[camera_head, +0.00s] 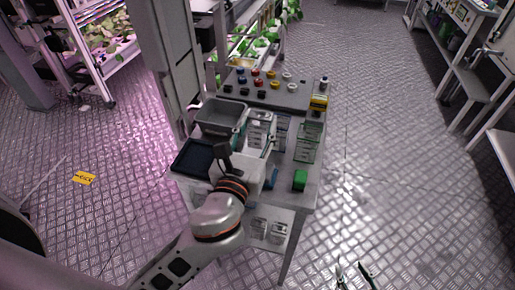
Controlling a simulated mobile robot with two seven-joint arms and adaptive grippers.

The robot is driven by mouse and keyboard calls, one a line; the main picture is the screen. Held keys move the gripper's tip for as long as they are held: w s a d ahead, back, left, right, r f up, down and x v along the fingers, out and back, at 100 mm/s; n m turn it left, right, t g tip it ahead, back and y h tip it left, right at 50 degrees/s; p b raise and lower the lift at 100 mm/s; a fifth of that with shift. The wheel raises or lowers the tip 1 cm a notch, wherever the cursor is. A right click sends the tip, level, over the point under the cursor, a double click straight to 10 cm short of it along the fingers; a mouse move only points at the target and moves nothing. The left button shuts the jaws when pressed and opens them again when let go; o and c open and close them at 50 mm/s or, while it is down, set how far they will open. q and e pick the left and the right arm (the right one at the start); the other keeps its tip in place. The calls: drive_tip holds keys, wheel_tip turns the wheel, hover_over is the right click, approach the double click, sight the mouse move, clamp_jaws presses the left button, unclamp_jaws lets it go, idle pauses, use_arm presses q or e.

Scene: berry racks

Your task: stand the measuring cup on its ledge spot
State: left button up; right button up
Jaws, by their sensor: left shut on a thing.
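My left arm reaches in from the lower left over the grey work table (311,186). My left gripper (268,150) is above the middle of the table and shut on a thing. The wrist and gripper body hide most of what it holds, so I cannot tell whether it is the measuring cup. I cannot pick out a measuring cup for certain anywhere else in view. My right gripper (354,272) is at the bottom edge, right of the table, over the floor. Its two fingers stand apart with nothing between them.
A grey bin (221,114) and a dark tray (193,158) stand on the left of the table. Clear containers (307,142) and a green block (300,180) are on the right. A back panel (283,97) holds several coloured round pieces. The floor right of the table is clear.

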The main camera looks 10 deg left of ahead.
sight(258, 145)
use_arm(q)
wheel_tip(258, 145, down, 2)
wheel_tip(258, 145, down, 4)
drive_tip(key=shift+r+b, duration=0.1)
drive_tip(key=shift+b, duration=0.8)
drive_tip(key=shift+r, duration=0.1)
use_arm(e)
wheel_tip(258, 145, down, 3)
drive_tip(key=shift+s+d+r, duration=0.15)
drive_tip(key=shift+r, duration=0.05)
drive_tip(key=shift+r, duration=0.15)
use_arm(q)
drive_tip(key=o, duration=1.1)
